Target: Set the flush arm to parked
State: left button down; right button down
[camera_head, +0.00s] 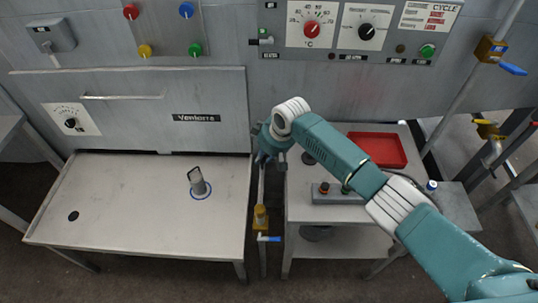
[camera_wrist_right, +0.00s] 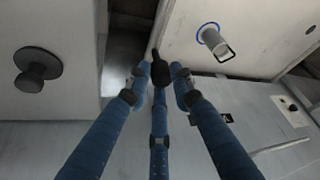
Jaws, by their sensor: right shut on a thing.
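My right gripper (camera_head: 270,158) is in front of the grey machine, over the gap between the left table and the right cart. In the right wrist view its blue fingers (camera_wrist_right: 158,76) close around a small dark handle (camera_wrist_right: 155,56). I take this for the grip of the flush arm, but most of the arm is hidden by the fingers and I cannot tell its setting. A grey cylinder with a metal loop (camera_head: 198,184) stands on the left table inside a blue ring; it also shows in the right wrist view (camera_wrist_right: 215,42). My left gripper is not in view.
The left table (camera_head: 130,205) is mostly bare, with one dark hole. Below my gripper is a yellow valve with a blue lever (camera_head: 262,218). The right cart holds a red tray (camera_head: 378,150) and a grey button box (camera_head: 335,197). Control panels line the back wall.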

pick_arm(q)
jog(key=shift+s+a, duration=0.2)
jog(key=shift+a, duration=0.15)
pick_arm(e)
jog(key=shift+w+r, duration=0.35)
jog(key=c, duration=1.6)
grip_release()
jog(key=shift+c, duration=0.2)
jog(key=shift+o, duration=0.5)
jog(key=shift+s+f, duration=0.1)
jog(key=shift+f, duration=0.15)
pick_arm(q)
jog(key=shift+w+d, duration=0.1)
pick_arm(e)
jog(key=v, duration=1.2)
